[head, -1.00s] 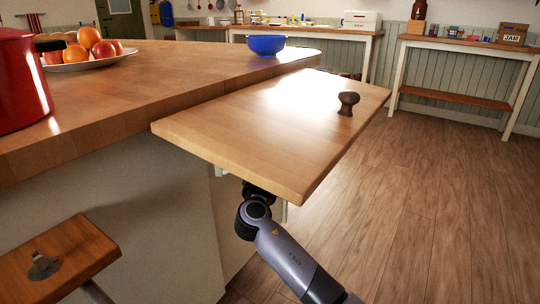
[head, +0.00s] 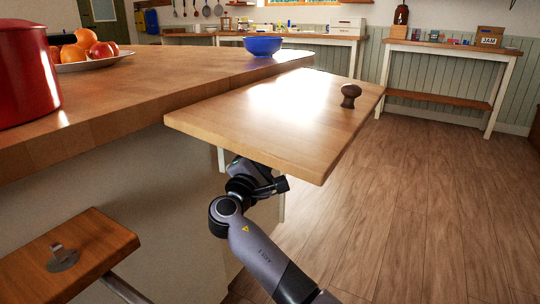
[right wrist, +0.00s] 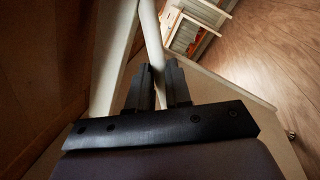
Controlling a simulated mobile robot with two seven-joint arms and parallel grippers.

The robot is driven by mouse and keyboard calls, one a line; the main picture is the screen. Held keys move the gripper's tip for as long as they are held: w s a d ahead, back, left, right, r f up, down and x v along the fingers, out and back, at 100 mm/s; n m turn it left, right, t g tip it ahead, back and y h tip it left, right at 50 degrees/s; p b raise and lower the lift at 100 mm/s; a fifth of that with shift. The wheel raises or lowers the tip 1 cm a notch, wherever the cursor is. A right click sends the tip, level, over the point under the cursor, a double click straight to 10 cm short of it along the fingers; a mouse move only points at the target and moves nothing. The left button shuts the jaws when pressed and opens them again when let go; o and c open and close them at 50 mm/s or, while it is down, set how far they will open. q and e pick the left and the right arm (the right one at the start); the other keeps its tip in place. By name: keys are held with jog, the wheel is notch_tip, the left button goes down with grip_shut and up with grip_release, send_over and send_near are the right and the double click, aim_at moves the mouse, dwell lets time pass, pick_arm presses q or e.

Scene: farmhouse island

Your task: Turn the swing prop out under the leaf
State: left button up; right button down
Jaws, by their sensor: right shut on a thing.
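The wooden leaf (head: 265,125) stands out level beside the island top (head: 150,85), with a dark round knob (head: 350,92) on it. My right arm reaches under the leaf in the head view, where the leaf partly hides the hand. In the right wrist view my right gripper (right wrist: 158,78) is shut on the swing prop (right wrist: 152,35), a pale bar running up between the fingers. In the head view a short white piece (head: 221,158) shows under the leaf; I cannot tell whether it is the prop. My left gripper is not in view.
A wooden stool (head: 75,255) stands at the lower left by the island's side. A red pot (head: 22,80), a plate of fruit (head: 85,58) and a blue bowl (head: 263,46) are on the island. The floor (head: 430,200) to the right is clear.

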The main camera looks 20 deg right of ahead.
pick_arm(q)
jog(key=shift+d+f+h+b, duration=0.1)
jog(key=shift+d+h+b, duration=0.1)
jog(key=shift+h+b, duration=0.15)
pick_arm(e)
jog(key=shift+s+a+m+g+h, duration=0.25)
jog(key=shift+a+m+g+h, duration=0.3)
jog(key=shift+g, duration=0.15)
jog(key=shift+a, duration=0.1)
jog(key=c, duration=1.1)
grip_release()
jog(key=shift+s, duration=0.1)
jog(key=shift+o, duration=0.2)
jog(key=shift+a, duration=0.1)
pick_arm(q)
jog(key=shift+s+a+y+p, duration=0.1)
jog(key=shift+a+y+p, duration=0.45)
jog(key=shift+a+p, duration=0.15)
pick_arm(e)
jog(key=v, duration=0.7)
